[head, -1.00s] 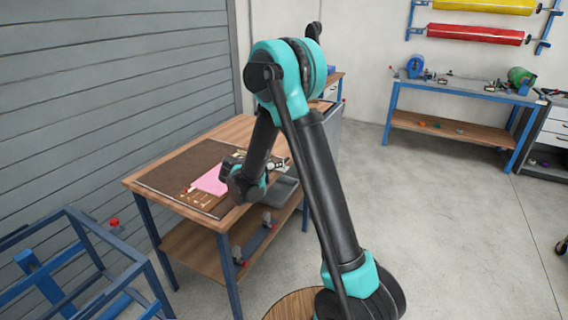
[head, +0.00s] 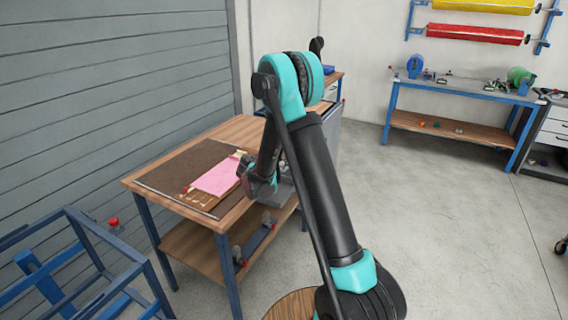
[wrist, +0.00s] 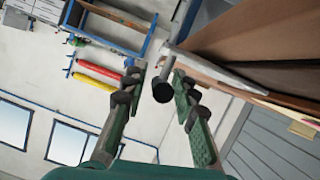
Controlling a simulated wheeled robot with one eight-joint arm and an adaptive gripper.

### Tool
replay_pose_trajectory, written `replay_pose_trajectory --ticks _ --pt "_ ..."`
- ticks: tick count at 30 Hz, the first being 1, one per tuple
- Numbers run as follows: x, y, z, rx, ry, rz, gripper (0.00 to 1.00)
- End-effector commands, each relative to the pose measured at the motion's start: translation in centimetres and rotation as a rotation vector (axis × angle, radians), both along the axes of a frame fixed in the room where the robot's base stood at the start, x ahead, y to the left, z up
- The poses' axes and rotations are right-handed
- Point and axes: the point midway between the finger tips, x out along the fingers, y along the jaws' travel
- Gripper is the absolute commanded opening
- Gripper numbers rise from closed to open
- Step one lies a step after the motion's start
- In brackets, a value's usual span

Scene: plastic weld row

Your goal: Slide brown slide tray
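My gripper (wrist: 157,82) is open in the wrist view, its two green and black fingers apart. A black cylindrical knob (wrist: 162,91) on a short rod lies between the fingertips with gaps visible on both sides. A brown panel (wrist: 265,25), with a grey edge, fills the upper right behind the knob; I cannot tell whether it is the slide tray or the tabletop. In the head view my gripper sits at the right edge of the wooden table, its fingertips hidden by my arm. A grey tray (head: 284,192) shows partly behind my arm there.
The table (head: 133,184) carries a dark brown mat (head: 165,178), a pink sheet (head: 216,178) and small wooden pieces. A blue frame (head: 75,240) stands at the lower left. Open concrete floor lies right of my arm; a blue workbench (head: 455,90) stands at the back.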

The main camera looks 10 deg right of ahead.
Motion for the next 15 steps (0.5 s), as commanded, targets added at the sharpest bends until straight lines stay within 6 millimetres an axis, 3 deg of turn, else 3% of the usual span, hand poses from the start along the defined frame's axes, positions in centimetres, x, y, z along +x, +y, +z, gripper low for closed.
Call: replay_pose_trajectory --ticks 1,6,15 --pt "-0.01 0.01 0.00 0.000 0.000 0.000 0.19" --pt "-0.01 0.01 0.01 0.000 0.000 0.000 0.00" --pt "-0.02 0.02 0.01 0.000 0.000 0.000 0.00"
